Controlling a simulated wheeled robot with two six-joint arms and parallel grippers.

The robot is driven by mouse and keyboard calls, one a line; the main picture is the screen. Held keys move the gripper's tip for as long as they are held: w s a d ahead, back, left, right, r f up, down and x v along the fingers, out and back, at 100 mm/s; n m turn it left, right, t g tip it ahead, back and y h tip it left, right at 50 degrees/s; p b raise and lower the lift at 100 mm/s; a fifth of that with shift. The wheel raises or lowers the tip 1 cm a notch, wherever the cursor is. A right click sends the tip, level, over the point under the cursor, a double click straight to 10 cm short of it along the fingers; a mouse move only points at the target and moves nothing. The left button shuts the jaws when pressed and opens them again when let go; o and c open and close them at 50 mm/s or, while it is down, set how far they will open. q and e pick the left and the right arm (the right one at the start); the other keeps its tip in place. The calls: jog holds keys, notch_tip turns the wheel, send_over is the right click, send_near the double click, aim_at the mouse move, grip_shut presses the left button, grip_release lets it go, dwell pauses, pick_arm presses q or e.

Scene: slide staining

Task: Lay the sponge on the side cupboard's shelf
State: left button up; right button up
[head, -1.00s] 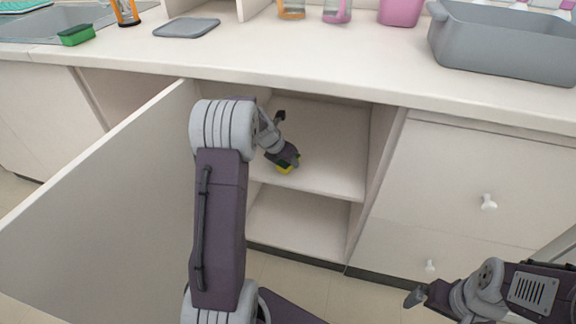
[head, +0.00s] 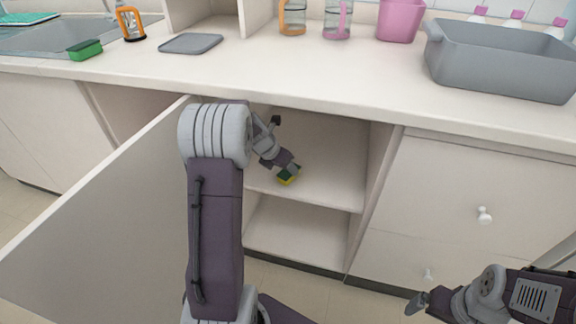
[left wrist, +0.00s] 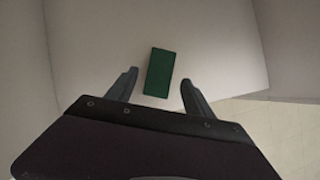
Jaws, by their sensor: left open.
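A green and yellow sponge (head: 288,177) lies on the upper shelf (head: 325,185) of the open side cupboard, near its front edge. My left gripper (head: 285,170) is inside the cupboard just at the sponge and partly hides it. In the left wrist view the left gripper (left wrist: 158,82) has its fingers spread wide, with a gap on each side of the green top of the sponge (left wrist: 159,73). My right gripper (head: 416,303) is low in front of the drawers, away from the sponge; its fingers are too small to read.
The cupboard door (head: 105,210) stands open at the left. The lower shelf (head: 295,232) looks empty, and the upper shelf is clear right of the sponge.

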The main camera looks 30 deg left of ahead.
pick_arm(q)
jog(key=v, duration=0.2)
jog(key=shift+s+r+p, duration=0.2)
jog(key=shift+r+p, duration=0.1)
jog(key=shift+p, duration=0.1)
jog(key=s+d+f+m+g, duration=0.2)
jog(key=s+d+m, duration=0.6)
jog(key=m, duration=0.9)
jog(key=s+d+f+m+g, duration=0.2)
jog(key=s+d+m, duration=0.6)
jog(key=s+m, duration=0.6)
jog(key=m, duration=0.3)
jog(key=shift+g+y, duration=0.4)
jog(key=shift+w, duration=0.1)
